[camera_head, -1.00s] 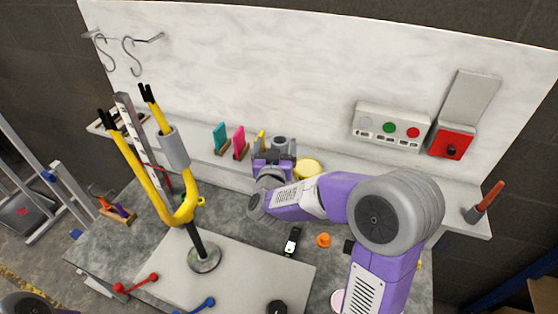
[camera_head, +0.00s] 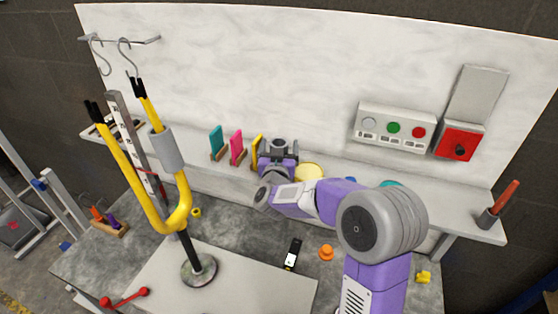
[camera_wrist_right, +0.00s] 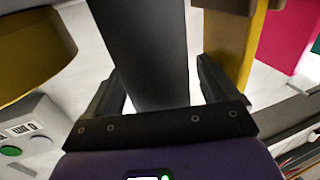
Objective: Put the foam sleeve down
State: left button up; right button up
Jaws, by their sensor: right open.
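A grey foam sleeve (camera_head: 279,143) stands upright at the back shelf (camera_head: 330,163), its round hollow top showing above my right gripper (camera_head: 277,163). In the right wrist view the dark grey sleeve (camera_wrist_right: 145,45) runs between the two fingers of my right gripper (camera_wrist_right: 157,90). The fingers are open, one on each side of it. Its lower end is hidden by the gripper. A second grey sleeve (camera_head: 166,150) is around the right prong of the yellow fork (camera_head: 178,215). My left gripper is not in view.
A yellow panel (camera_head: 257,150) stands close left of the right gripper, with pink (camera_head: 236,145) and teal (camera_head: 216,140) panels beyond. A yellow round object (camera_head: 310,172) is close on its right. A button box (camera_head: 393,127) is on the wall.

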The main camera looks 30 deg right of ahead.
jog(key=shift+w+d, duration=0.1)
jog(key=shift+w, duration=0.1)
jog(key=c, duration=1.1)
